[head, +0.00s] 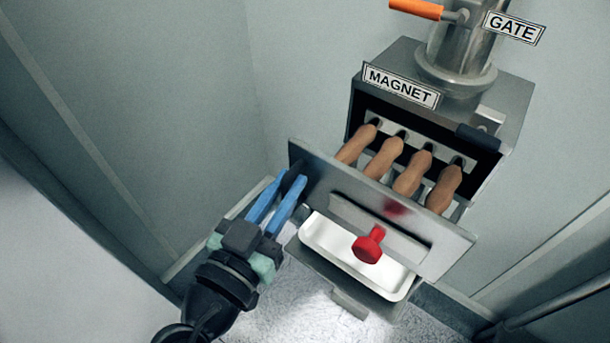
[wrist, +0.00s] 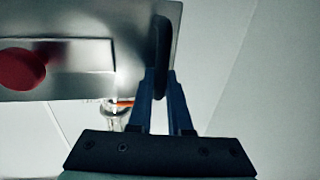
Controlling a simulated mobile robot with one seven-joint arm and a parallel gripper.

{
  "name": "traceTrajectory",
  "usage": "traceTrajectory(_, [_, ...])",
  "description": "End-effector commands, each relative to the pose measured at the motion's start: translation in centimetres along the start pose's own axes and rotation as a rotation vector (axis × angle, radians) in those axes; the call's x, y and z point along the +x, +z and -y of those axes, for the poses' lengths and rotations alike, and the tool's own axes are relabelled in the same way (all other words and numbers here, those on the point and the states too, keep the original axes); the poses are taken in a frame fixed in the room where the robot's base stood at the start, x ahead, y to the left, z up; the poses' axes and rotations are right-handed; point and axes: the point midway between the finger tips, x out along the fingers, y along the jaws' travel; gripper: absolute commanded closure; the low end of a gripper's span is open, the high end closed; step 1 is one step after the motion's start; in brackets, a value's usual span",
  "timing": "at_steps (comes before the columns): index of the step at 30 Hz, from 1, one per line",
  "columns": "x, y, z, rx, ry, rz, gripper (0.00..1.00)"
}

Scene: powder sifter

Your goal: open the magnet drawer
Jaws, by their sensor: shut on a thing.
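The magnet drawer (head: 445,248) stands pulled out of the metal housing labelled MAGNET (head: 510,100). Its steel front plate has a red knob (head: 368,244), also seen at the left in the wrist view (wrist: 22,69). Several brown rods (head: 410,174) show between the front plate and the dark housing opening. My gripper (head: 290,188), with blue fingers, is at the plate's left end. In the wrist view its fingertips (wrist: 163,75) are shut on a black handle (wrist: 163,35) on the plate. The head view mostly hides this grip.
A white tray (head: 325,240) sits below the drawer front. A black handle (head: 478,137) is on the housing's right front. Above are a GATE label (head: 514,28) and an orange lever (head: 416,9). Walls stand close on both sides; a pipe (head: 560,302) runs at lower right.

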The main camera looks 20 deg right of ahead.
Motion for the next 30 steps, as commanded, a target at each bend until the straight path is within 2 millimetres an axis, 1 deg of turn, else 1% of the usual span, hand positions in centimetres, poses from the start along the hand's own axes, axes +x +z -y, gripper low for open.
traceTrajectory(1, [-0.41,0.24,0.10,-0.002,-0.001,0.002,1.00])
traceTrajectory(4, [-0.72,0.13,0.15,-0.003,0.000,0.002,1.00])
traceTrajectory(13, [-0.75,0.06,0.14,-0.003,0.001,0.002,1.00])
traceTrajectory(14, [-0.74,0.06,0.14,-0.003,0.001,0.002,0.79])
traceTrajectory(18, [-0.72,0.04,0.14,-0.002,0.001,0.002,0.54])
traceTrajectory(30, [-0.71,-0.02,0.14,-0.001,0.001,0.000,0.53])
